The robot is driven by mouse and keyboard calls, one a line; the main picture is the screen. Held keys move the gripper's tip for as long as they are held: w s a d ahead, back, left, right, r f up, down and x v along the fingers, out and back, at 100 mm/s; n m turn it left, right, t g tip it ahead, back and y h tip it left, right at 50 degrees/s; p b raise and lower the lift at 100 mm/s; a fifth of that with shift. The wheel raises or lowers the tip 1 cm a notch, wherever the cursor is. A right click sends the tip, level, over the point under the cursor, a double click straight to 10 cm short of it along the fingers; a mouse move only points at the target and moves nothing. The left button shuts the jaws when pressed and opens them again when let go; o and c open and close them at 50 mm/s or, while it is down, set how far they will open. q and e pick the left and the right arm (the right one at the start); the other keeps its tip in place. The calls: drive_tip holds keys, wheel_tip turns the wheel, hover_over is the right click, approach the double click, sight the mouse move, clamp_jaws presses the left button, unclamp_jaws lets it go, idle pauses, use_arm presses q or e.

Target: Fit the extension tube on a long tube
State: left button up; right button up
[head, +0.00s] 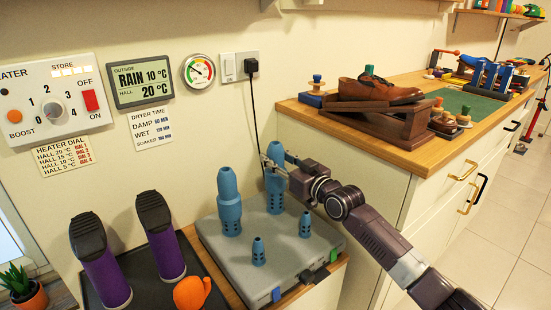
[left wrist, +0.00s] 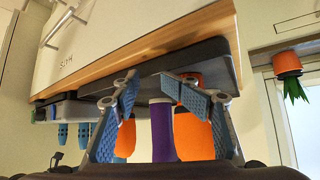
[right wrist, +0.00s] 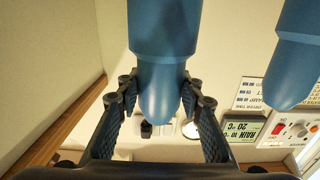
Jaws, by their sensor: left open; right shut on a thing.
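My right gripper (head: 271,166) is shut on a blue extension tube (head: 276,152) with a rounded tip. The extension tube is upright and in line above the right long tube (head: 274,195) at the back of the grey dryer base (head: 205,222). The fingers hide the joint, so I cannot tell whether it is seated. The right wrist view shows the blue tube (right wrist: 163,60) between the fingers (right wrist: 160,88). The left long tube (head: 229,212) stands beside it with a similar rounded top. My left gripper (left wrist: 160,88) is open and empty, seen only in the left wrist view.
Two short blue tubes (head: 258,252) stand at the front of the base. Purple boots (head: 100,262) and an orange object (head: 192,292) are at left on a dark tray (head: 138,268). A wooden counter (head: 345,128) with a brown shoe (head: 380,92) is at right. A cable (head: 252,105) hangs behind.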

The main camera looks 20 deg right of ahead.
use_arm(q)
drive_tip(key=shift+w+r, duration=0.15)
drive_tip(key=shift+w, duration=0.2)
drive_tip(key=shift+d, duration=0.15)
use_arm(e)
drive_tip(key=shift+f, duration=0.1)
use_arm(q)
drive_tip(key=shift+d+t, duration=0.15)
drive_tip(key=shift+t, duration=0.15)
use_arm(e)
drive_tip(key=shift+f, duration=0.1)
use_arm(q)
drive_tip(key=shift+w+d, duration=0.15)
drive_tip(key=shift+w, duration=0.05)
use_arm(e)
drive_tip(key=shift+f, duration=0.1)
use_arm(q)
drive_tip(key=shift+w+d+r+t+b, duration=0.1)
drive_tip(key=shift+w+r+t+b, duration=0.3)
drive_tip(key=shift+w+r, duration=0.45)
use_arm(e)
drive_tip(key=shift+f, duration=0.1)
use_arm(q)
drive_tip(key=shift+r+t, duration=0.3)
drive_tip(key=shift+r, duration=0.05)
use_arm(e)
drive_tip(key=shift+f, duration=0.1)
use_arm(q)
drive_tip(key=shift+w, duration=0.1)
